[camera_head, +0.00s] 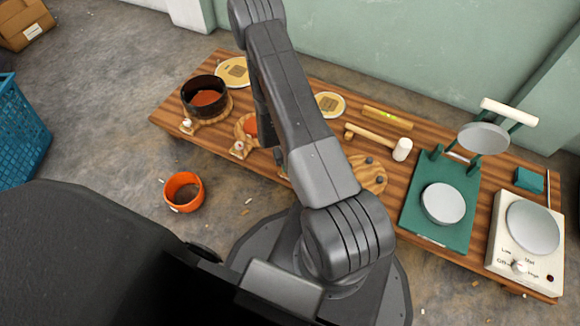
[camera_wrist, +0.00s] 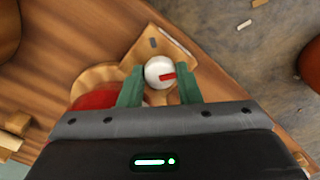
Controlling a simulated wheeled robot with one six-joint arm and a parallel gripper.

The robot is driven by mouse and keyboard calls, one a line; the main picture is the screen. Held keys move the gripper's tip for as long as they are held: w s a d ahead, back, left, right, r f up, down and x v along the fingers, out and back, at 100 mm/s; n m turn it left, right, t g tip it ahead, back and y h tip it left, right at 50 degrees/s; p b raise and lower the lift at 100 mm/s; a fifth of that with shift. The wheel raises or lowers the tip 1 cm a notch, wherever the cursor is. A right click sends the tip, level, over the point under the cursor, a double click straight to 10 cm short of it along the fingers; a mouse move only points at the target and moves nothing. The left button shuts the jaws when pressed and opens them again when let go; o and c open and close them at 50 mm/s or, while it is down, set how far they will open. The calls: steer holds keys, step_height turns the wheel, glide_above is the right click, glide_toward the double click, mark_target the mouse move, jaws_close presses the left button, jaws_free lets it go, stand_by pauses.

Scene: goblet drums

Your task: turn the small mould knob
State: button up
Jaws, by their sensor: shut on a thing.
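The small mould knob (camera_wrist: 159,72) is white with a red mark, seen from above in the wrist view. It sits on a square wooden tab (camera_wrist: 168,50) of a round wooden mould base (camera_wrist: 88,80) that holds something red (camera_wrist: 95,100). My gripper (camera_wrist: 159,80) has its two green fingers on either side of the knob, shut on it. The red mark points right in the wrist view. In the head view my arm hides most of this mould and the gripper.
A large dark-walled mould (camera_head: 188,98) and a middle mould (camera_head: 241,120) stand left on the wooden table (camera_head: 170,112). A mallet (camera_head: 401,150), a green press (camera_head: 425,222) and a white dial device (camera_head: 505,246) stand right.

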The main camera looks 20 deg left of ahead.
steer(key=m+b, duration=0.1)
steer(key=m, duration=0.3)
steer(key=shift+m, duration=0.3)
stand_by(0.3)
steer(key=o, duration=1)
steer(key=shift+c, duration=0.2)
steer(key=shift+r, duration=0.15)
step_height(320, 180, up, 14)
steer(key=p, duration=0.4)
steer(key=shift+f, duration=0.2)
steer(key=shift+f, duration=0.15)
